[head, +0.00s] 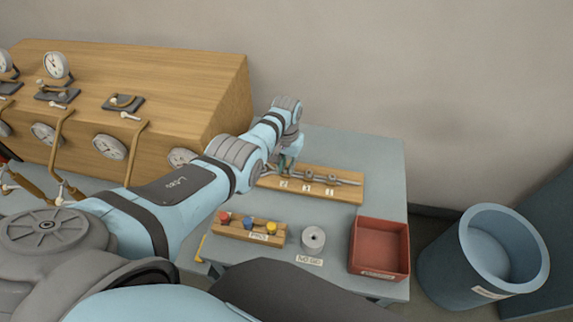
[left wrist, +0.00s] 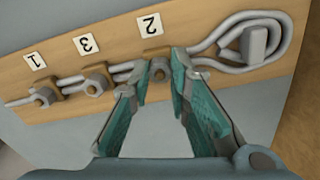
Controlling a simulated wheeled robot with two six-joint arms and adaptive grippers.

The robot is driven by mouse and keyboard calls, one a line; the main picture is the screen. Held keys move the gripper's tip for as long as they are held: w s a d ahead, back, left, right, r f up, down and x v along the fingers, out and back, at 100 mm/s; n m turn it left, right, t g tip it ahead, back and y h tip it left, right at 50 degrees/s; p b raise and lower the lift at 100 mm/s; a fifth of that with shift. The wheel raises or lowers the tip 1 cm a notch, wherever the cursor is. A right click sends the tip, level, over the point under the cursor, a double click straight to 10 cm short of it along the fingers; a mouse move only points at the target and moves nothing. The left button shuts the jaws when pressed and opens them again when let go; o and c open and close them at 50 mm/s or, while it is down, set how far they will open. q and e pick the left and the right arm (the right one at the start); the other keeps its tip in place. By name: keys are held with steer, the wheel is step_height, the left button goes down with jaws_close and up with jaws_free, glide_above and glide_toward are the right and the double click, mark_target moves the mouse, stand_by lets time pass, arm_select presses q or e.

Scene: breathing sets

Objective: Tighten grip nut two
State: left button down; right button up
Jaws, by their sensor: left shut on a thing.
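A wooden board (head: 350,196) on the table holds a looped wire rope with a row of clamp nuts, labelled 2, 3 and 1 from left to right. It also shows in the left wrist view (left wrist: 195,28), with the labels upside down. Grip nut two (left wrist: 160,71) is by label 2, nearest the loop. My left gripper (head: 285,166) is over the label 2 end of the board. In the left wrist view, its teal-padded fingers (left wrist: 153,80) are shut on grip nut two, one on each side. My right gripper is not in view.
On the grey table (head: 385,165) are a wooden rack (head: 240,233) with coloured knobs, a grey roll (head: 313,238) by a label, and a red tray (head: 380,235). A blue bin (head: 470,270) stands at right. A wooden gauge cabinet (head: 190,75) is at left.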

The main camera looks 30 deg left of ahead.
arm_select(q)
steer(key=m, duration=0.5)
steer(key=shift+s+f+m, duration=0.15)
steer(key=shift+s+m, duration=0.05)
steer(key=shift+m, duration=0.1)
steer(key=m, duration=0.4)
steer(key=shift+d, duration=0.1)
steer(key=m, duration=0.9)
steer(key=shift+m, duration=0.3)
steer(key=c, duration=1.5)
jaws_free()
steer(key=shift+w, duration=0.1)
